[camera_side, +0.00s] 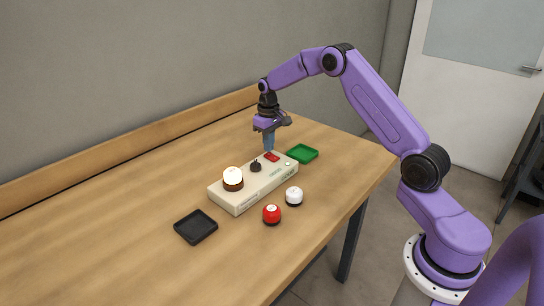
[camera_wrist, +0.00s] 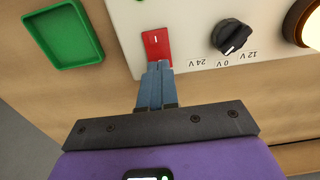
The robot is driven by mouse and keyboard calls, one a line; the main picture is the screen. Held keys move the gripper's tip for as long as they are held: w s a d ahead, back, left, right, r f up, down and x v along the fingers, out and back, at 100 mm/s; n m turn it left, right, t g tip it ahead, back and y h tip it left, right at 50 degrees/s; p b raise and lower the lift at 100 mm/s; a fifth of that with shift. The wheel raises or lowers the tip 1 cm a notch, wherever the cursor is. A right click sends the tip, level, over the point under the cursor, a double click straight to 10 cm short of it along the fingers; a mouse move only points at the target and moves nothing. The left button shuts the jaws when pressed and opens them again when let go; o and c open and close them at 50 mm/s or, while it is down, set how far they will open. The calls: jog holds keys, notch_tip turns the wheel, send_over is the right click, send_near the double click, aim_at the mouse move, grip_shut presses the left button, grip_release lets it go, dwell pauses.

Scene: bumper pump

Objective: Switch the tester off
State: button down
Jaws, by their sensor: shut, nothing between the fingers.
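The tester (camera_side: 240,193) is a long cream box on the wooden table. A red rocker switch (camera_wrist: 155,46) with a white mark is set in its top near one end; it also shows in the side view (camera_side: 272,157). My gripper (camera_wrist: 158,66) is shut and empty, its blue fingertips at the edge of the red switch. I cannot tell whether they touch it. A black knob (camera_wrist: 231,37) beside the switch has its pointer near 0V, between 24V and 12V. A round lamp (camera_side: 233,178) at the other end glows white.
A green tray (camera_side: 303,154) lies beside the switch end of the tester. A black tray (camera_side: 196,227) lies near the lamp end. A red-topped round piece (camera_side: 271,215) and a white-topped one (camera_side: 294,196) stand in front. The table's left part is clear.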

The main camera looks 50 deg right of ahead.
aim_at(269, 154)
jog(key=shift+f, duration=0.85)
dwell(0.5)
jog(key=shift+r, duration=3.55)
